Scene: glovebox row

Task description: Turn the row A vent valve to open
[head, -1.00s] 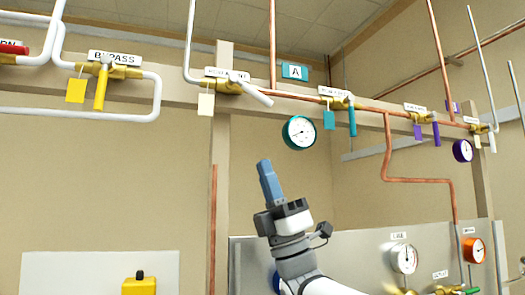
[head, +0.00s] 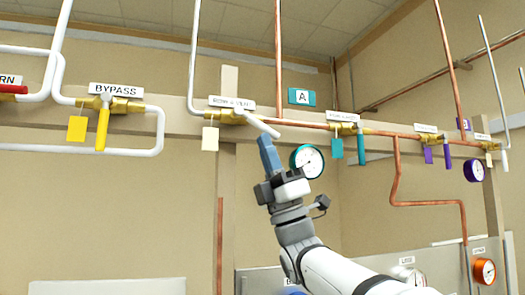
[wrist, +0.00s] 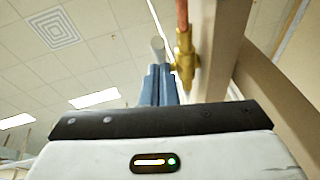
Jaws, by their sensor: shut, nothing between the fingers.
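The vent valve under the label that seems to read ROW A VENT has a brass body (head: 230,117) on the pipe rail in the head view. Its white lever (head: 262,126) slants down to the right from the body. My gripper (head: 264,139), with blue fingers, is shut and empty, pointing up just below the lever. In the wrist view the shut fingers (wrist: 157,84) point up toward the round white lever end (wrist: 158,47). The brass body (wrist: 186,58) is just right of them. I cannot tell whether the fingers touch the lever.
A teal A sign (head: 302,97) hangs right of the valve. A teal gauge (head: 307,161) is close right of my gripper. A teal-handled valve (head: 361,149) is further right, the yellow-handled bypass valve (head: 102,127) left. A blank tag (head: 210,139) hangs at the vent valve.

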